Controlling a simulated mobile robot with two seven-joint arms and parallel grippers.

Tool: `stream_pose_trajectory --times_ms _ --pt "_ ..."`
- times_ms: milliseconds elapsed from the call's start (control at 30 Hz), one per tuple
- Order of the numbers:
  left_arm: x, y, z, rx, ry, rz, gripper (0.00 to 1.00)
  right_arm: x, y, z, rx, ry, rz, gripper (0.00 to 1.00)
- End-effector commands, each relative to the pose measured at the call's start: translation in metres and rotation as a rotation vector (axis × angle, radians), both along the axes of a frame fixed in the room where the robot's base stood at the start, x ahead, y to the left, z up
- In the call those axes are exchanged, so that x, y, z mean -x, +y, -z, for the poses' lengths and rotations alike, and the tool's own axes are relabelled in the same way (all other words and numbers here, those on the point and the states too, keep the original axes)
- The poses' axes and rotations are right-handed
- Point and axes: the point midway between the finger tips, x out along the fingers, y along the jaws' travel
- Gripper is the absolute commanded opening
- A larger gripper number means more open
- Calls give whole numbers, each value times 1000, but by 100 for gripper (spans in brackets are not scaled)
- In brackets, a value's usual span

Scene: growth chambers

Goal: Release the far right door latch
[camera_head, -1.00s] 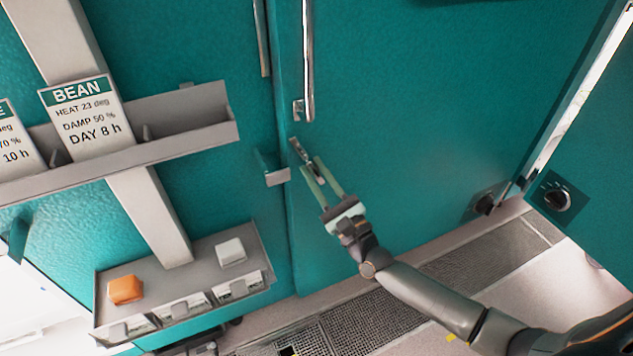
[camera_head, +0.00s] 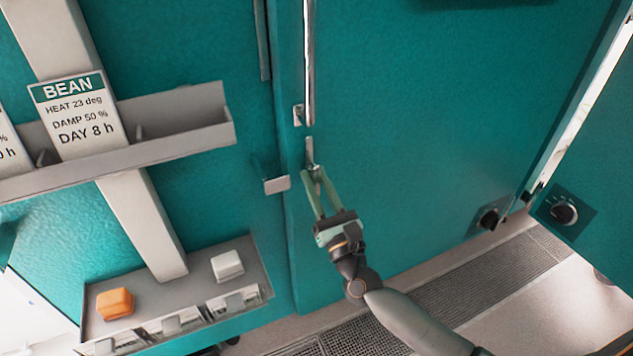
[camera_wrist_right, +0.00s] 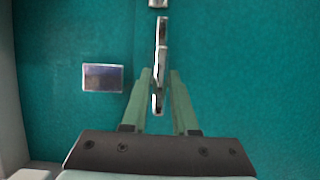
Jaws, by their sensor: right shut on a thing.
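The latch (camera_head: 310,150) is a small silver metal lever on the teal door (camera_head: 400,130), just below the long bright door handle (camera_head: 309,60). It stands about upright in the head view. My right gripper (camera_head: 315,178) is shut on its lower end, with its pale green fingers pointing up at it. In the right wrist view the latch (camera_wrist_right: 162,45) runs vertically between the fingertips (camera_wrist_right: 160,82). The fingers hide part of its lower end in the head view. My left gripper is not in view.
A small grey bracket (camera_head: 277,185) sits left of the latch; it also shows in the wrist view (camera_wrist_right: 103,78). A grey rack with a BEAN card (camera_head: 75,115) and a shelf with an orange block (camera_head: 115,303) are at left. A dial (camera_head: 563,212) is at right.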

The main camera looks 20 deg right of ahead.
Motion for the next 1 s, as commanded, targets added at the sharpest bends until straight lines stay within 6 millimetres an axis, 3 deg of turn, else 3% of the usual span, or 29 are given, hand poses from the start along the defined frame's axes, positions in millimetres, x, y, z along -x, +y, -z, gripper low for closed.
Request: stream_pose_trajectory --times_ms 200,233,500,800,1000 --pt "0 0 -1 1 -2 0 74 0 0 0 0 0 0 0" --pt "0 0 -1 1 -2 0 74 0 0 0 0 0 0 29" --pt "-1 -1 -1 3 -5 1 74 0 0 0 1 0 0 57" --pt "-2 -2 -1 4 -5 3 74 3 0 2 2 1 0 57" --pt "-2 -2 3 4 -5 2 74 29 -1 14 3 4 -1 57"
